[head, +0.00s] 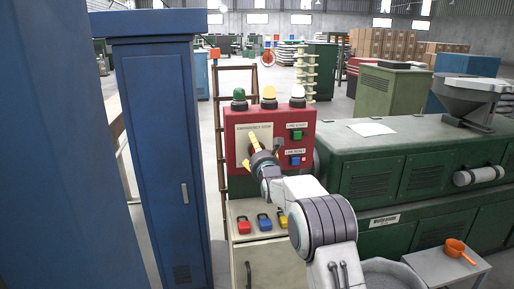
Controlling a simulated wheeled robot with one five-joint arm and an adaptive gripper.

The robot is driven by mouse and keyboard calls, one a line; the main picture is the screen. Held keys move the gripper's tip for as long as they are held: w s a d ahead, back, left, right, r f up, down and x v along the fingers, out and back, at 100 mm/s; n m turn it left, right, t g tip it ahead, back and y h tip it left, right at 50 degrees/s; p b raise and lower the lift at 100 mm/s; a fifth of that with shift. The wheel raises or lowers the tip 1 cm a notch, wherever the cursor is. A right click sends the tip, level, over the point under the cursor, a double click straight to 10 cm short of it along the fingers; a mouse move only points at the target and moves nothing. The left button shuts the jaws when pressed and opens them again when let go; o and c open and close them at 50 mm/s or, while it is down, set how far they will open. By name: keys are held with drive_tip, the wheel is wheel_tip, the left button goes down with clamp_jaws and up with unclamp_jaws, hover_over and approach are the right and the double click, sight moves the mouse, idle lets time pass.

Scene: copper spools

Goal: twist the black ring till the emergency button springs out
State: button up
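The red control box (303,170) stands in the middle, with a pale plate marked EMERGENCY STOP (240,133) on its left half. My gripper (250,151) is in front of this plate, with its yellow fingers pointing at it. One finger shows above and a yellow tip shows lower left, spread around the place of the emergency button.
A green LINE START button (296,135) and a blue LINE RESET button (295,160) sit right of my gripper. Three lamps top the box. Coloured padlocks (264,222) lie below. A blue cabinet (162,150) stands left, a green machine (420,165) right.

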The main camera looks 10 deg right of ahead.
drive_tip(key=shift+w, duration=0.3)
drive_tip(key=c, duration=1.2)
